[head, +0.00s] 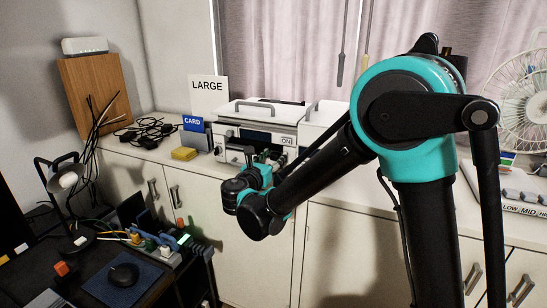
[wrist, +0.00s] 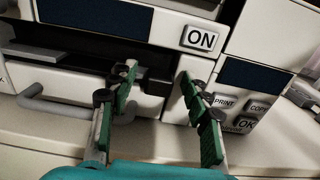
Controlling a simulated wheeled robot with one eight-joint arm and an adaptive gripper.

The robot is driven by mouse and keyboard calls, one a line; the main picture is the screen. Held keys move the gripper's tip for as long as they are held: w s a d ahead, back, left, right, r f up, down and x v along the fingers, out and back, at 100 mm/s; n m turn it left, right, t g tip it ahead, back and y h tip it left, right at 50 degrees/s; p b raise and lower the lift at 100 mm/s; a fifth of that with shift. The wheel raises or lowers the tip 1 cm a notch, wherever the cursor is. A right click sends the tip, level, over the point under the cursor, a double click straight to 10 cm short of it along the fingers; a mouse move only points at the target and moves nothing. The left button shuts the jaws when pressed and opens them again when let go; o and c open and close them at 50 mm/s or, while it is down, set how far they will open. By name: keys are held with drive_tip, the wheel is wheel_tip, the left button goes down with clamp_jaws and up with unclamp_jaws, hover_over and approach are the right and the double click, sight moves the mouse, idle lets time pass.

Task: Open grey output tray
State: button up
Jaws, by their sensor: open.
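A white printer-like machine (head: 258,112) stands on the counter in the head view, and its front fills much of the wrist view (wrist: 110,18). A dark slot shows across its front in the wrist view. Below the slot is a pale grey front panel (wrist: 60,82), apparently the output tray, with a curved grey handle (wrist: 50,116) at left. My gripper (wrist: 158,72) is open at this front, its green-padded fingers apart. A small pale tab (wrist: 134,70) shows beside the left fingertip; I cannot tell whether they touch. In the head view my arm partly hides the machine's lower front.
An ON button (wrist: 201,38) and PRINT, COPY and OK buttons (wrist: 246,124) are close to the right finger. A blue CARD box (head: 194,130) and yellow block (head: 184,153) stand left of the machine. Cables (head: 150,131) lie further left. A fan (head: 522,105) stands at right.

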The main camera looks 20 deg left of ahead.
drive_tip(key=shift+w, duration=0.2)
drive_tip(key=shift+c, duration=0.3)
clamp_jaws()
drive_tip(key=shift+s, duration=0.1)
drive_tip(key=s+a, duration=0.1)
drive_tip(key=s, duration=1.5)
drive_tip(key=shift+s, duration=0.2)
drive_tip(key=shift+a, duration=0.1)
drive_tip(key=shift+o, duration=0.3)
unclamp_jaws()
